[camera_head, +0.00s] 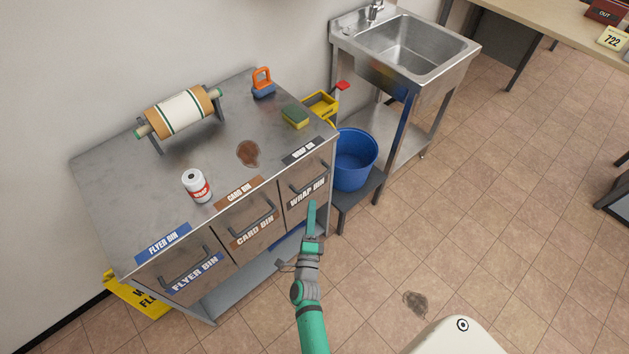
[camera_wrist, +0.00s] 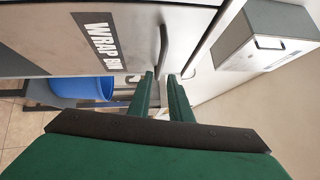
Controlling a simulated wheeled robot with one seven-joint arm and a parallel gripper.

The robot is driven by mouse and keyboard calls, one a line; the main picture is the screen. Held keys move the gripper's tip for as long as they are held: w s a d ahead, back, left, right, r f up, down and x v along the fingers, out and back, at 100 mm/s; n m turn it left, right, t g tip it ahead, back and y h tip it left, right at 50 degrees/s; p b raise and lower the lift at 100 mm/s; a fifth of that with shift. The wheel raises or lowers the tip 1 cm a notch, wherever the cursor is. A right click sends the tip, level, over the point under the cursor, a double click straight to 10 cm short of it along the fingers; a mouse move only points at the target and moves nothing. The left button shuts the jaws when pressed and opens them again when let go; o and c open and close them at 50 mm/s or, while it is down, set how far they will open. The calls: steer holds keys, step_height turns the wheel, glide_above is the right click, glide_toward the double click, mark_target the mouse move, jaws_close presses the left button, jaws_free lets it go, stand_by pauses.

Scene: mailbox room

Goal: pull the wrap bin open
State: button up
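The wrap bin (camera_head: 296,211) is the right-hand drawer in the cabinet front, with a grey front and a dark bar handle (camera_head: 311,184). It looks shut, level with its neighbours. In the wrist view its front (camera_wrist: 60,38) and "WRAP BIN" label (camera_wrist: 99,42) show sideways, with the handle (camera_wrist: 165,45) beside the label. My gripper (camera_head: 311,204) is in front of the drawer, near the handle. In the wrist view my gripper (camera_wrist: 162,78) has its two green fingers apart, with the handle's near end at the tips. I cannot tell whether they touch it.
The card bin (camera_head: 246,236) and flyer bin (camera_head: 188,284) are to the left. A blue bucket (camera_head: 355,170) stands on a low dark stand just right of the cabinet, near my gripper. A steel sink (camera_head: 402,80) is beyond. The tiled floor in front is mostly open.

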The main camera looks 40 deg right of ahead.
mark_target(314, 180)
steer(key=x, duration=1.1)
steer(key=shift+s+d+r, duration=0.1)
steer(key=shift+s+d, duration=0.05)
steer(key=shift+d, duration=0.2)
steer(key=shift+a, duration=0.1)
jaws_close()
